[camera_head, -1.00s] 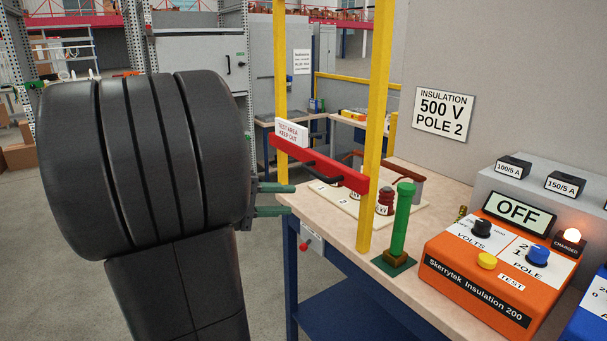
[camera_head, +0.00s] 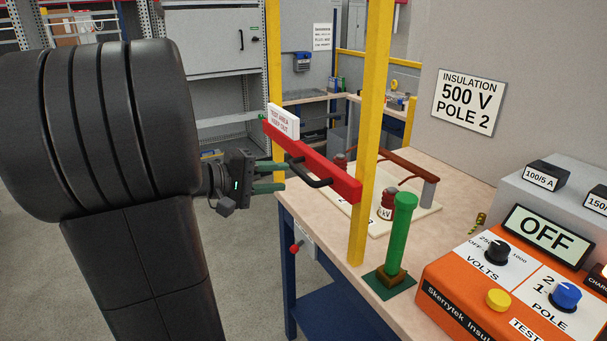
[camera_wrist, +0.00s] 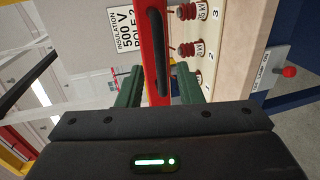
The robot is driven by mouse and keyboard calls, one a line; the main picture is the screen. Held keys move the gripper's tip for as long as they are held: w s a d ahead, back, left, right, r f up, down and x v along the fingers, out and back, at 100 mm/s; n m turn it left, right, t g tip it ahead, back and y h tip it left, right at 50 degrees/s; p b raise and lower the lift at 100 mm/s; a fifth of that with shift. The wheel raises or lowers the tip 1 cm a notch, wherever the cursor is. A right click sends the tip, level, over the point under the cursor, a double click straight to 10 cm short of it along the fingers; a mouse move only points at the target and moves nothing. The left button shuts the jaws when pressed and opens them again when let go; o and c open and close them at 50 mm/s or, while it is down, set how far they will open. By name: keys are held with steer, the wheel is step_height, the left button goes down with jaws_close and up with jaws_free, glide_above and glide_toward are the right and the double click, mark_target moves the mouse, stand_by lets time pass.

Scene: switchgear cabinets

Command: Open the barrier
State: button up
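The barrier is a red bar (camera_head: 315,165) across the gap between two yellow posts at the bench's front. It carries a white "TEST AREA KEEP OUT" sign (camera_head: 284,121) and a black handle (camera_head: 310,176) on its near side. The bar (camera_wrist: 153,20) and the handle (camera_wrist: 158,50) also show in the wrist view. My gripper (camera_head: 283,177) is open, its two green fingers pointing at the bar close to the handle. In the wrist view my gripper (camera_wrist: 158,85) has its fingers apart, with bar and handle lined up between them. I cannot tell whether they touch.
A yellow post (camera_head: 370,130) stands right of the handle. A green post (camera_head: 400,235) stands on the bench beside an orange tester (camera_head: 505,285) reading OFF. Insulators (camera_head: 388,205) stand behind the bar. A red knob (camera_head: 296,248) is on the bench front below my gripper.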

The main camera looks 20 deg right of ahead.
mark_target(300, 176)
steer(key=shift+p+x, duration=0.3)
steer(key=shift+x, duration=3.3)
jaws_close()
